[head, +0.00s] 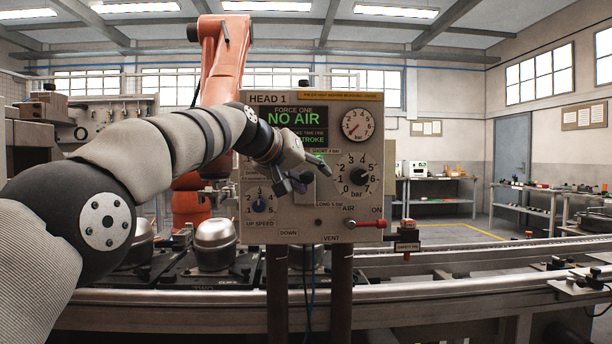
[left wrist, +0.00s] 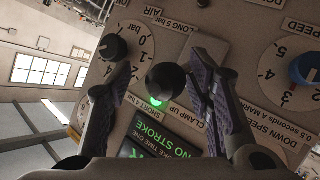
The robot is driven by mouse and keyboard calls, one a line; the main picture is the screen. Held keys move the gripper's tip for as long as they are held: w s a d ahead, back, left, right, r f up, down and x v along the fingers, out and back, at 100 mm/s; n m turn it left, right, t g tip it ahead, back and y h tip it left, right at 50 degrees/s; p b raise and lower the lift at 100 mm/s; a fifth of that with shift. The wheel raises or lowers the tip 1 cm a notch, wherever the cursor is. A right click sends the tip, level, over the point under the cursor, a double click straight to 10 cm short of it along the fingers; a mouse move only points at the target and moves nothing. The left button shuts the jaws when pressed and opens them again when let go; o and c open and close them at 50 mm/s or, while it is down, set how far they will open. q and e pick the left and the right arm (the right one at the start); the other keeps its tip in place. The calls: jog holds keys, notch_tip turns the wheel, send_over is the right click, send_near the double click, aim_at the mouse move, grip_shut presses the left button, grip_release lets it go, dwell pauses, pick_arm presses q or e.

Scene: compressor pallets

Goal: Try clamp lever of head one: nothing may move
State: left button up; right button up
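The Head 1 control panel (head: 330,110) stands upright in the head view, its screen (head: 297,116) reading NO AIR. The clamp lever shows in the left wrist view as a black ball knob (left wrist: 165,80), near the CLAMP UP label (left wrist: 184,117) and a lit green lamp (left wrist: 155,102). My left gripper (head: 304,179) is in front of the panel. In the left wrist view its fingers (left wrist: 162,92) are open, one on each side of the ball, with gaps showing. My right gripper is not in view.
A pressure dial (head: 358,176), a gauge (head: 358,124), a blue speed knob (head: 259,206) and a red air lever (head: 369,224) pointing right are close by on the panel. Behind are a conveyor (head: 440,277), a metal compressor shell (head: 216,243) and an orange robot arm (head: 222,65).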

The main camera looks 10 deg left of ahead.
pick_arm(q)
jog(key=shift+a+f, duration=0.1)
jog(key=shift+f, duration=0.05)
jog(key=shift+s+a+r, duration=0.15)
jog(key=shift+r, duration=0.05)
jog(key=v, duration=0.7)
jog(key=shift+f, duration=0.1)
